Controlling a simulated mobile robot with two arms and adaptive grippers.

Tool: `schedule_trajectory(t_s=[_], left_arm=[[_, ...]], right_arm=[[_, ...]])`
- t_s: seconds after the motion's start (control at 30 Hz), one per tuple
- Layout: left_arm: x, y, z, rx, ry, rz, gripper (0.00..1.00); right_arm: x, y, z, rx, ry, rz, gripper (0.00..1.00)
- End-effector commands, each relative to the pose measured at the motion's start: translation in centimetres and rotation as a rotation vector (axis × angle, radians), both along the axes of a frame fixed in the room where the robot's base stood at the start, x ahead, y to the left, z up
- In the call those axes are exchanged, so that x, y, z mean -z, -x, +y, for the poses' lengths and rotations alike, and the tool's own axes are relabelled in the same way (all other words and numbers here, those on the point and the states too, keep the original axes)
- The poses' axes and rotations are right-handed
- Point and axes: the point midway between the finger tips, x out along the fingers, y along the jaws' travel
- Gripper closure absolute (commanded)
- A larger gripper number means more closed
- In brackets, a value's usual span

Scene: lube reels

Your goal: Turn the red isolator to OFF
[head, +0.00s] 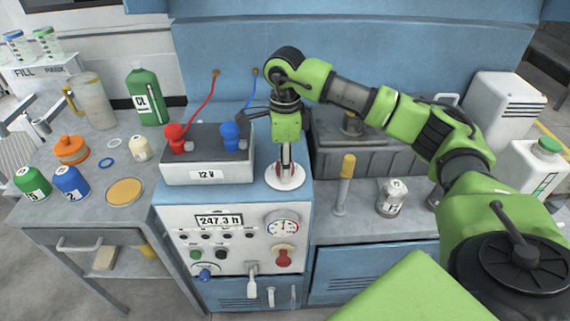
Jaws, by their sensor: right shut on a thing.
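The red isolator (286,170) stands on a round white plate (294,182) on top of the blue cabinet, beside the battery. Only a sliver of its red part shows between my fingers, so its pointer position and the ON/OFF marks cannot be read. My right gripper (286,168) points straight down over the plate and is shut on the isolator. My left gripper is not in view.
The grey 12 V battery (207,174) with red and blue terminal clamps stands close left of my right gripper. The cabinet's front panel (235,240) has a gauge and a red knob (284,258). A yellow-handled tool (345,182) and a white bottle (391,199) stand to the right.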

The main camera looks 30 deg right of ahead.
Motion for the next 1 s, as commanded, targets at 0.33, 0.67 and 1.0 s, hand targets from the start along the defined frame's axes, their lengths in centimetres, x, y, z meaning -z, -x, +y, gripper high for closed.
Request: schedule_trajectory(t_s=[0.33, 0.67, 1.0], left_arm=[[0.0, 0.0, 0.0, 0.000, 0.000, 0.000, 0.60], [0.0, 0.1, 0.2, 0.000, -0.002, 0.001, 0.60], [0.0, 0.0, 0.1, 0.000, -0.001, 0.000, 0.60]], right_arm=[[-0.1, -0.1, 0.0, -0.001, 0.002, -0.003, 0.51], [-0.9, -0.1, 0.0, 0.000, 0.001, -0.003, 0.51], [-7.7, -0.1, 0.0, 0.000, 0.000, -0.006, 0.51]])
